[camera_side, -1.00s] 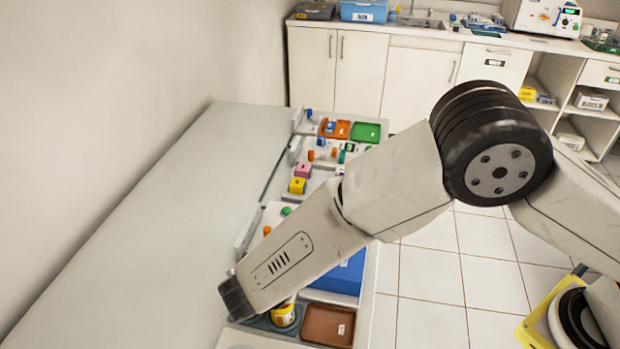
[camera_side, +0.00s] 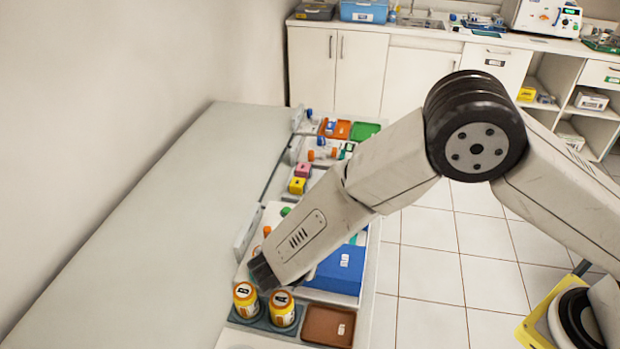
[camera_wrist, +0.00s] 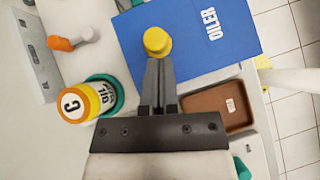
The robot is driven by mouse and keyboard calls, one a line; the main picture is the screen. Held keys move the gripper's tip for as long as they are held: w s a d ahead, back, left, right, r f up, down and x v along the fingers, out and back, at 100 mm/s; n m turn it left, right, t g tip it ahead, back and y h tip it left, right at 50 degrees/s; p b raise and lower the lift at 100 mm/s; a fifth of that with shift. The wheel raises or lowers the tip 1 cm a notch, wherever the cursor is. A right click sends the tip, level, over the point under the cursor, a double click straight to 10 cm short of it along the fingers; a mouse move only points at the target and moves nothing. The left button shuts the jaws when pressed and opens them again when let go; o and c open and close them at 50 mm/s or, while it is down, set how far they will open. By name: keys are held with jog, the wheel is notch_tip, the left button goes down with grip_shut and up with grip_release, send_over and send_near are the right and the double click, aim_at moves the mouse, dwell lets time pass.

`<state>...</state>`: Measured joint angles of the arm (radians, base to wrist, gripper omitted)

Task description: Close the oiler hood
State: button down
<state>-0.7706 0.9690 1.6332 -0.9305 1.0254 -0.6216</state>
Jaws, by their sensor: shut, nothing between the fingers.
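The blue oiler hood (camera_wrist: 190,42), marked "OILER", shows at the top of the wrist view. In the side view its blue surface (camera_side: 338,270) is partly hidden by my arm. I cannot tell from these frames how far it is raised. A yellow round knob (camera_wrist: 157,41) shows over the blue surface, just beyond my fingertips. Whether they touch it is unclear. My gripper (camera_wrist: 158,64) is shut and empty. In the side view my gripper (camera_side: 262,272) is left of the blue hood, just behind the bottles.
Two yellow oil bottles (camera_side: 246,299) (camera_side: 282,308) stand near my gripper; one also shows in the wrist view (camera_wrist: 78,102). A brown tray (camera_side: 328,326) lies beside them. An orange-tipped part (camera_wrist: 61,43) is at upper left. The grey surface (camera_side: 150,240) at left is clear.

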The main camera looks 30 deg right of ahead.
jog(key=shift+w+d, duration=0.1)
jog(key=w+d, duration=0.7)
jog(key=shift+d, duration=0.1)
dwell(0.4)
jog(key=shift+s+a, duration=0.2)
jog(key=shift+a, duration=0.35)
jog(key=s+a, duration=0.1)
jog(key=a, duration=0.2)
jog(key=shift+s, duration=0.4)
jog(key=v, duration=1)
jog(key=shift+d, duration=0.1)
